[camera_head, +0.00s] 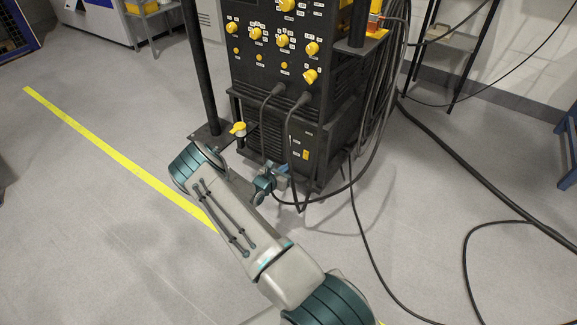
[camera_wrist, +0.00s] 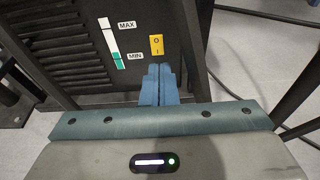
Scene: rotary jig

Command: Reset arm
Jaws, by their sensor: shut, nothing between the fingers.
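My arm reaches from the bottom of the head view toward the lower front of a black machine (camera_head: 280,75). My gripper (camera_wrist: 159,68) has its two blue fingers together, with nothing between them. It also shows, partly hidden behind my arm, in the head view (camera_head: 281,169). In the wrist view the fingertips point at the lower panel, just below a small yellow switch (camera_wrist: 157,45) marked 0 and I. A level gauge (camera_wrist: 111,43) with MAX and MIN labels is left of the switch. I cannot tell whether the fingertips touch the panel.
Black cables (camera_head: 288,125) hang from the machine's front, close to my gripper, and others trail over the floor at right. A black post (camera_head: 199,70) with a flat base stands left of the machine. A yellow floor line (camera_head: 110,150) crosses open floor at left.

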